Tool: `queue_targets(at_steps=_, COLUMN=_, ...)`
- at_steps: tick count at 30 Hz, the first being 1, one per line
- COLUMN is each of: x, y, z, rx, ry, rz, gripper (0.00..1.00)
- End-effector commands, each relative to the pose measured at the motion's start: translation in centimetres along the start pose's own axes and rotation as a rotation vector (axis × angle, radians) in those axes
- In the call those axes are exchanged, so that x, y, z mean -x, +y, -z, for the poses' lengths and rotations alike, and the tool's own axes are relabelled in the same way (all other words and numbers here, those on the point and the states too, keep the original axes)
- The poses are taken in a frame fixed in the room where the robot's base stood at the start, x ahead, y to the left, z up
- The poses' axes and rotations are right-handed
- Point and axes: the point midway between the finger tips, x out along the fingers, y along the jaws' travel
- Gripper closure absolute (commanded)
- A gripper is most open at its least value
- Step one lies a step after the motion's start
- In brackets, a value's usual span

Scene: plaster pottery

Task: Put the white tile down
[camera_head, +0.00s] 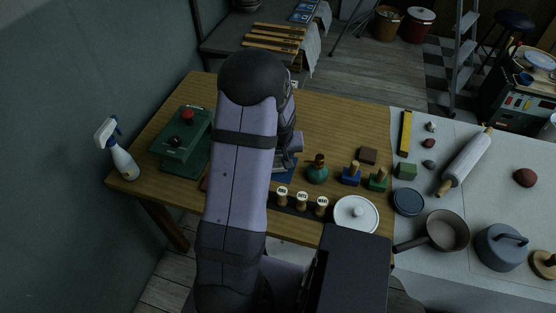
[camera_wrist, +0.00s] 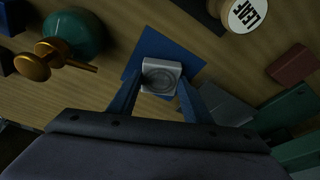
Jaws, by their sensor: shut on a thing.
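A pale grey-white tile (camera_wrist: 161,75) with a round relief on its face sits between my fingertips in the wrist view. My gripper (camera_wrist: 159,92) is shut on it, with one finger on each side. A blue square (camera_wrist: 191,53) lies on the wood behind the tile, which overlaps it in the picture. I cannot tell whether the tile touches the square or hangs just above it. In the head view my arm covers much of the spot; a strip of the blue square (camera_head: 284,173) shows beside it, and the tile cannot be made out clearly.
A teal bottle with a gold top (camera_head: 317,173) stands right of the blue square. Several labelled round knobs (camera_head: 302,198) stand in front, near a white lid (camera_head: 356,214). A green press (camera_head: 182,140) is left. The wooden table (camera_head: 335,120) is clear toward the back.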

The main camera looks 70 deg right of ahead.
Motion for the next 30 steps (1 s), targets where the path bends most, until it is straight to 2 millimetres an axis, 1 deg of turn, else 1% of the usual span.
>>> queue_targets(at_steps=3, x=-0.55, y=0.03, z=-0.10, rx=0.001, ry=0.002, rz=-0.001, gripper=0.84)
queue_targets(at_steps=10, x=-0.57, y=0.04, z=-0.09, rx=0.001, ry=0.002, rz=-0.001, gripper=0.84)
queue_targets(at_steps=15, x=-1.03, y=0.03, z=-0.23, rx=0.001, ry=0.002, rz=-0.001, gripper=0.84)
queue_targets(at_steps=16, x=-0.89, y=0.02, z=-0.21, rx=0.001, ry=0.001, rz=-0.001, gripper=0.48)
queue_targets(at_steps=17, x=-0.86, y=0.02, z=-0.20, rx=0.001, ry=0.001, rz=-0.001, gripper=0.41)
queue_targets(at_steps=18, x=-0.86, y=0.02, z=-0.21, rx=0.001, ry=0.001, rz=-0.001, gripper=0.36)
queue_targets(at_steps=26, x=-0.84, y=0.02, z=-0.21, rx=0.001, ry=0.001, rz=-0.001, gripper=0.36)
queue_targets(at_steps=30, x=-0.49, y=0.02, z=-0.11, rx=0.001, ry=0.001, rz=-0.001, gripper=0.36)
